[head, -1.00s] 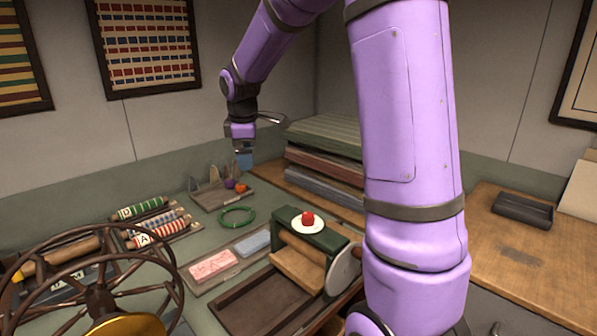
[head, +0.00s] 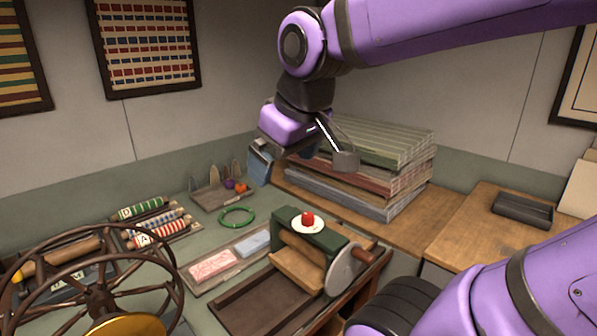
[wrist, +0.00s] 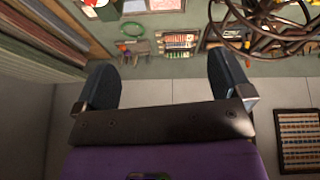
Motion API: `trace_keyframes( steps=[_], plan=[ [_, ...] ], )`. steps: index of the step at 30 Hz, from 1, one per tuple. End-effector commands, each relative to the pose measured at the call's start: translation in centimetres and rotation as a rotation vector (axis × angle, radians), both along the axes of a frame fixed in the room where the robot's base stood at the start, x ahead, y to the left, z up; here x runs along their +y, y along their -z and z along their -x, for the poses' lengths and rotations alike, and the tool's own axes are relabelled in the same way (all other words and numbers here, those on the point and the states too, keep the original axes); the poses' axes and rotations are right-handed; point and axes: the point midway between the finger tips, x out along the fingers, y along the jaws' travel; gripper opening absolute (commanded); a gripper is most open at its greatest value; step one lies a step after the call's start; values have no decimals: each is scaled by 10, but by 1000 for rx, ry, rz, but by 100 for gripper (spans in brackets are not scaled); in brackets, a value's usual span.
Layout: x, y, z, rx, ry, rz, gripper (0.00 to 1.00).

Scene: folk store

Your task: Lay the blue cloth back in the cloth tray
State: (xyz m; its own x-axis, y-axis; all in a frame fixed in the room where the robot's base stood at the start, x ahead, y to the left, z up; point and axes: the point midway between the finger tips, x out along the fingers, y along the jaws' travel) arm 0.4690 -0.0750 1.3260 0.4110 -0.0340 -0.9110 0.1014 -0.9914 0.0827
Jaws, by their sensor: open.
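The folded light blue cloth (head: 253,243) lies flat in the shallow cloth tray (head: 196,292) on the green bench, to the right of a pink patterned cloth (head: 212,264). Both cloths also show at the top edge of the wrist view, the blue one (wrist: 134,7) beside the pink one (wrist: 166,5). My gripper (head: 262,164) is up above the back of the bench, well apart from the tray. In the wrist view its two dark fingers (wrist: 166,82) stand wide apart with nothing between them.
A green press (head: 310,238) with a red object on a white dish stands right of the tray. A green ring (head: 237,216) lies behind it. A spoked wheel (head: 90,280) fills the front left. Stacked boards (head: 370,165) stand behind my gripper. Patterned rollers (head: 150,222) lie left.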

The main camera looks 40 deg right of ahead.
Motion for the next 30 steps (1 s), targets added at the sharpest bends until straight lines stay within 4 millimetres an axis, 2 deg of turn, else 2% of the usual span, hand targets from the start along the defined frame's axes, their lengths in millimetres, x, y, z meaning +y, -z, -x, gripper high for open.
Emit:
trace_keyframes(
  steps=[1,3,9,30],
  plan=[
    [2,2,12,-14,23,-21,97],
    [4,4,23,-26,53,-47,97],
    [7,10,39,-39,99,-86,97],
    [7,10,39,-40,102,-89,97]
  ],
)
